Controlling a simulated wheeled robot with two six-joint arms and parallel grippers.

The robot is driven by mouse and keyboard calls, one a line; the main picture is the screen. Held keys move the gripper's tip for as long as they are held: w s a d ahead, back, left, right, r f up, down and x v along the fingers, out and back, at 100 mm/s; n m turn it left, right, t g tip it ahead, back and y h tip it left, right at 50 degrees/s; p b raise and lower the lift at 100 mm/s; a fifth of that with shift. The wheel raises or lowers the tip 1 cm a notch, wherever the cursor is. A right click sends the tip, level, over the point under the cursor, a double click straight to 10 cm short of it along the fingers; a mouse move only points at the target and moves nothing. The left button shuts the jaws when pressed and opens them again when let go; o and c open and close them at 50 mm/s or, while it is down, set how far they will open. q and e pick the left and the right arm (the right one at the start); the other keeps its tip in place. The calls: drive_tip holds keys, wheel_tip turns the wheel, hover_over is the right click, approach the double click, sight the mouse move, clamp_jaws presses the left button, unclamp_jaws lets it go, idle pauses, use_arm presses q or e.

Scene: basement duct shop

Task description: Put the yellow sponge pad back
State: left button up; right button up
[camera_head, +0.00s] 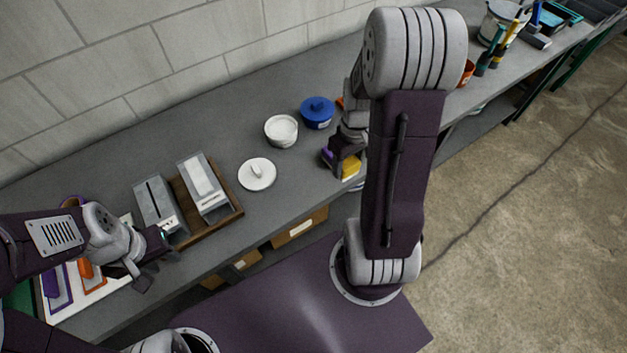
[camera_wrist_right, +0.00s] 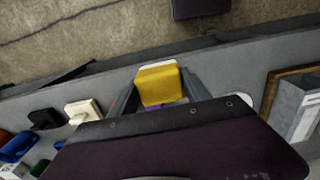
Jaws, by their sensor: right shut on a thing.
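The yellow sponge pad (camera_head: 351,167) is held by my right gripper (camera_head: 345,162), above the bench near its front edge. In the right wrist view the sponge pad (camera_wrist_right: 160,84) sits between the two fingers of my right gripper (camera_wrist_right: 158,92), with a pale edge on its far side and a purple patch at its near side. My left gripper (camera_head: 152,264) is at the left, over the bench's front edge, with its fingers apart and nothing between them. A white board (camera_head: 88,296) with purple and orange framed shapes lies beneath and left of it, partly hidden by my left arm.
A wooden tray (camera_head: 231,212) holds two grey boxes. Tools and bins sit at the far right. Bare bench lies between the lid and my right gripper.

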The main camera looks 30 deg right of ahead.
drive_tip(key=w+a+f, duration=0.2)
drive_tip(key=w, duration=0.1)
drive_tip(key=w+a+f+p, duration=0.1)
drive_tip(key=w+a+f, duration=0.1)
drive_tip(key=w, duration=0.1)
drive_tip(key=w+a+f+p, duration=0.1)
drive_tip(key=w+a+f, duration=0.1)
drive_tip(key=w+f, duration=0.1)
drive_tip(key=shift+w+a, duration=0.25)
drive_tip(key=shift+w, duration=0.25)
drive_tip(key=shift+f, duration=0.2)
wheel_tip(320, 180, down, 4)
drive_tip(key=shift+s+r+p, duration=0.1)
drive_tip(key=shift+r+p, duration=0.15)
drive_tip(key=shift+p, duration=0.35)
drive_tip(key=shift+f, duration=0.25)
drive_tip(key=o, duration=1.1)
drive_tip(key=shift+o, duration=1.1)
